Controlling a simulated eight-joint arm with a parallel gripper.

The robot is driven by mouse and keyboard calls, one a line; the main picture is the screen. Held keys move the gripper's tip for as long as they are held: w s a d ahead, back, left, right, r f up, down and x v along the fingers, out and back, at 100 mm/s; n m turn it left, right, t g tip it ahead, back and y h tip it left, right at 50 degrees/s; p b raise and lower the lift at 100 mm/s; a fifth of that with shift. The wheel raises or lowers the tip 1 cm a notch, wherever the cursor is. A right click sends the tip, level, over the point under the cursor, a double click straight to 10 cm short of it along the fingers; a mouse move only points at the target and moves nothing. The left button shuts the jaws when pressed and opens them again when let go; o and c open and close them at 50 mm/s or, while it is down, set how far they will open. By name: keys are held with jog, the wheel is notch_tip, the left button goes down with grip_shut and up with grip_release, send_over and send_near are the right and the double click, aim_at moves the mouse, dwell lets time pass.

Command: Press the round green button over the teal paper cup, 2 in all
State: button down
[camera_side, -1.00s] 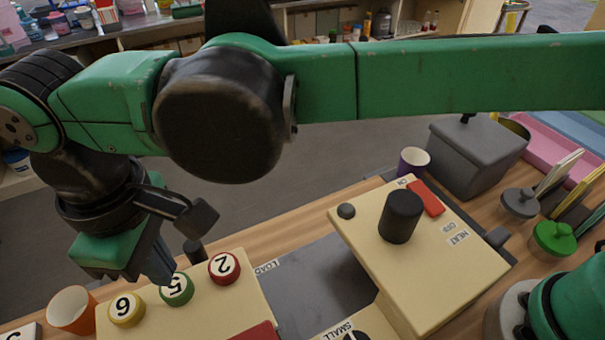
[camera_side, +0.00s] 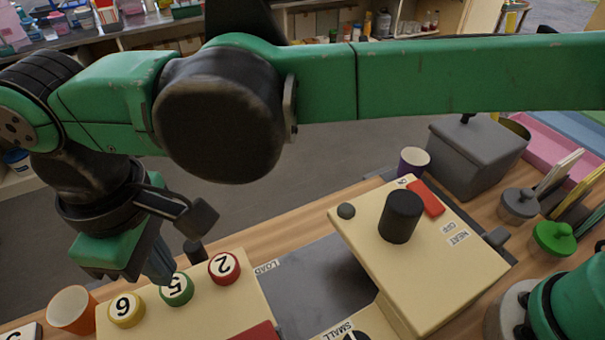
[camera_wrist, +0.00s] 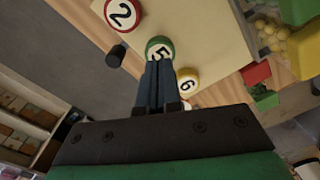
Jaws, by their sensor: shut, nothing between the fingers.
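The round green button (camera_side: 177,289), marked 5, sits on a cream panel (camera_side: 210,320) between a red button (camera_side: 224,268) marked 2 and a yellow button (camera_side: 126,309) marked 6. My gripper (camera_side: 163,280) is shut and empty, its fingertips at the green button's edge. In the wrist view the fingertips (camera_wrist: 158,66) overlap the green button (camera_wrist: 160,47); I cannot tell whether they touch it. I see no teal paper cup; an orange cup (camera_side: 72,310) and a purple cup (camera_side: 414,161) stand on the counter.
A cream machine top with a black knob (camera_side: 400,215) and red switch (camera_side: 425,198) stands to the right. A grey lidded box (camera_side: 477,155) is behind it. A short dark post (camera_side: 194,250) stands behind the panel, close to my gripper.

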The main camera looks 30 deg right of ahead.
jog(key=shift+f, duration=0.1)
jog(key=shift+f, duration=1.3)
jog(key=shift+r, duration=1.4)
jog(key=shift+f, duration=1.4)
jog(key=shift+r, duration=1.4)
